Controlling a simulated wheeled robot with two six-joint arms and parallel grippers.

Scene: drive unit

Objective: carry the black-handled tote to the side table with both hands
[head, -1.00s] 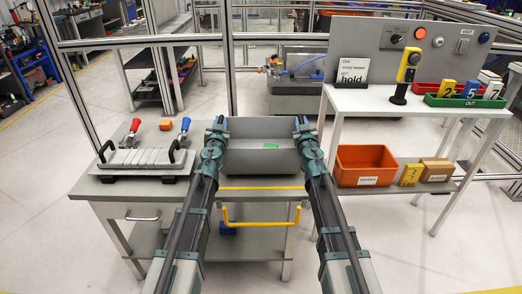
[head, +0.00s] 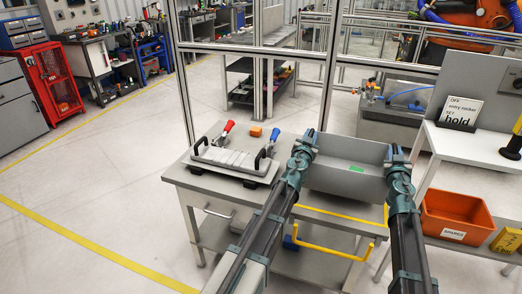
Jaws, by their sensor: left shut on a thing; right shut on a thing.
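The grey tote (head: 345,166), an open bin with a green label, is between my two grippers over the right end of a grey workbench (head: 184,176). I cannot tell whether it rests on the bench top. My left gripper (head: 308,137) is shut at the tote's left end, and my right gripper (head: 394,153) is shut at its right end. The black handles are hidden by the grippers. The tote looks level. A white-topped table (head: 470,148) stands to the right, carrying a sign; I cannot tell whether it is the side table.
A grey plate with black handles (head: 235,162), an orange block (head: 256,132) and red and blue levers share the bench. A yellow bar (head: 335,250) juts from its front. An orange bin (head: 455,217) sits low at right. Open floor (head: 100,190) lies left.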

